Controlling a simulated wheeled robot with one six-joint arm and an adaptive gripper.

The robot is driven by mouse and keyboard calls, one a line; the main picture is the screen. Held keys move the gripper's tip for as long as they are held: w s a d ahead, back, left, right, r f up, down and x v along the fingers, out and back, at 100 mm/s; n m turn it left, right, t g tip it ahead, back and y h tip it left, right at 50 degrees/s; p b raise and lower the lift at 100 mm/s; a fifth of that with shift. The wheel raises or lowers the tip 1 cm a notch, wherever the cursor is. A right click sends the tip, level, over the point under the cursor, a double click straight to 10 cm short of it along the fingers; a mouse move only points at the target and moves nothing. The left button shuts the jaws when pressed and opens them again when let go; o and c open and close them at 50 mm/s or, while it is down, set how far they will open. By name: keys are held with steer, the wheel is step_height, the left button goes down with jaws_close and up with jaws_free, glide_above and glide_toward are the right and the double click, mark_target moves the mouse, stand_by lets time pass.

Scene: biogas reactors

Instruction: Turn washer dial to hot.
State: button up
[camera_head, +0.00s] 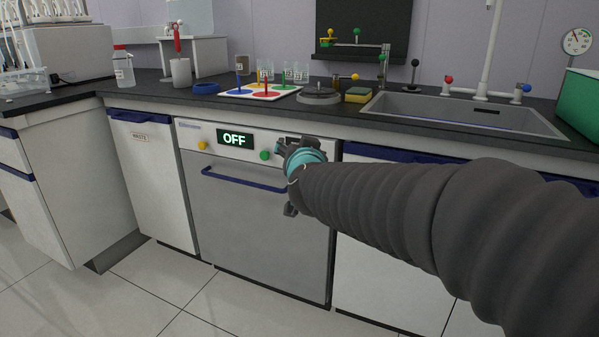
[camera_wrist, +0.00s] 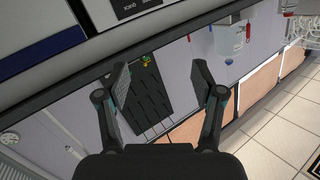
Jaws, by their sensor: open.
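The washer (camera_head: 255,220) is a grey-fronted unit under the dark counter in the head view, with a blue bar handle. Its display (camera_head: 235,139) reads OFF. A yellow knob or button (camera_head: 202,145) sits left of the display and a green one (camera_head: 264,155) right of it. My gripper (camera_head: 287,178) is in front of the panel's right end and hides part of it. I cannot make out the dial there. In the wrist view my gripper (camera_wrist: 160,68) has its fingers apart with nothing between them. A panel with a dark printed label (camera_wrist: 130,8) shows at the top edge there.
A sink (camera_head: 465,112) is set in the counter to the right. A coloured board (camera_head: 260,91), a grey round device (camera_head: 319,95) and a sponge (camera_head: 358,95) stand on the counter above the washer. The tiled floor (camera_head: 140,290) in front at left is clear.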

steer(key=w+a+f+m+h+b, duration=0.4)
steer(key=a+f+m+h, duration=0.25)
steer(key=f+h, duration=0.3)
steer(key=x, duration=1.4)
steer(key=shift+a+n+t+b, duration=0.3)
steer(key=shift+n+t+b, duration=0.1)
steer(key=shift+n, duration=0.05)
steer(key=shift+w, duration=0.1)
steer(key=c, duration=1.1)
